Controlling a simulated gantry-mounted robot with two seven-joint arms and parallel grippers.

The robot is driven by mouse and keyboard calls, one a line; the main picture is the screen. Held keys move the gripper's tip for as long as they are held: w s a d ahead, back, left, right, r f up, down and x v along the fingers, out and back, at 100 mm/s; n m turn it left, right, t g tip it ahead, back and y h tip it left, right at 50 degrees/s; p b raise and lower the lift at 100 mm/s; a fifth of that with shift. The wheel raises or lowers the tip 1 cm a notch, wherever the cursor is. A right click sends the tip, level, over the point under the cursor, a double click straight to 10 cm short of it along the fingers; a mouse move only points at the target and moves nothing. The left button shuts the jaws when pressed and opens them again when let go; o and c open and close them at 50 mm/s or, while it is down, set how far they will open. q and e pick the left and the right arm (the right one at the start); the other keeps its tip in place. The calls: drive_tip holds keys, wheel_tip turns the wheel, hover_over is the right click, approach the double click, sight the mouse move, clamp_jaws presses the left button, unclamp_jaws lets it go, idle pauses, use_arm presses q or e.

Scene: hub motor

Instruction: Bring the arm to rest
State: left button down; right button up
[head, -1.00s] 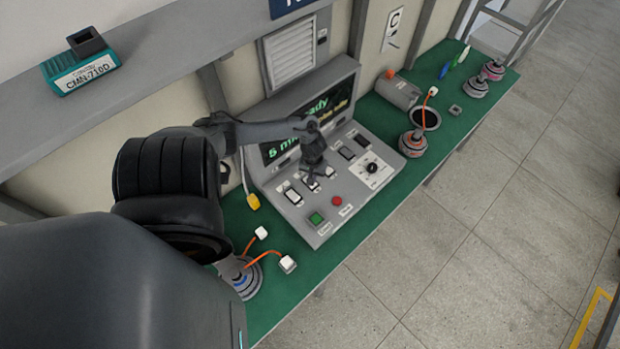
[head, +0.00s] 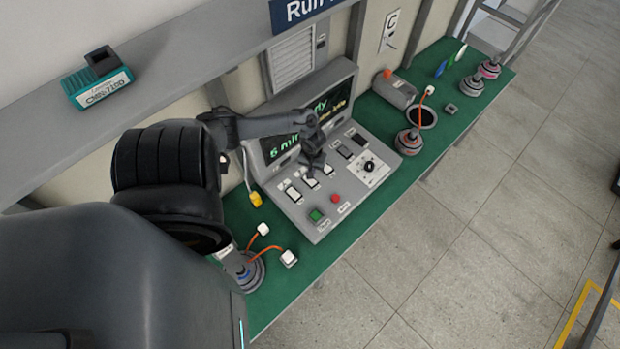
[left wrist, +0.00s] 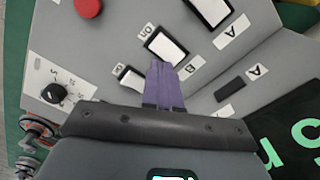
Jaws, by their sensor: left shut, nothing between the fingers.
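My left arm reaches in from the left in the head view, and its gripper (head: 314,165) hangs over the control panel (head: 338,203). In the left wrist view the purple fingers of the left gripper (left wrist: 160,72) are together and empty. Their tips overlap the lower edge of a white rocker switch (left wrist: 166,46). I cannot tell whether they touch it. A smaller switch (left wrist: 131,79) is just left of the fingers. The red button (head: 335,198), green button (head: 316,215) and black dial (head: 369,166) are clear of the gripper. My right gripper is not in view.
The panel stands on a green bench (head: 284,290). A hub motor with orange leads (head: 248,272) is near the front left. More motors (head: 409,142) and a grey cylinder (head: 396,90) stand at the right. A teal box (head: 97,82) sits on the shelf above.

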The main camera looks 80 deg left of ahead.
use_arm(q)
drive_tip(key=shift+w+d+f, duration=0.1)
drive_tip(key=shift+w+d, duration=0.05)
drive_tip(key=shift+d, duration=0.2)
drive_tip(key=w+d+r+m+t+y, duration=0.1)
drive_tip(key=w+d+r+m+t, duration=0.3)
drive_tip(key=d, duration=0.8)
drive_tip(key=w+d+r+m+g, duration=0.1)
drive_tip(key=d+m, duration=0.5)
drive_tip(key=d, duration=0.6)
drive_tip(key=s+d+r+m, duration=0.2)
drive_tip(key=d+r, duration=0.3)
drive_tip(key=r, duration=0.4)
drive_tip(key=s+d+r+m+h, duration=0.1)
drive_tip(key=s+d+r+m, duration=0.1)
drive_tip(key=d+r, duration=0.4)
wheel_tip(320, 180, up, 4)
drive_tip(key=shift+s+f+t, duration=0.1)
drive_tip(key=shift+s+t, duration=0.05)
drive_tip(key=shift+t, duration=0.15)
drive_tip(key=shift+s, duration=0.1)
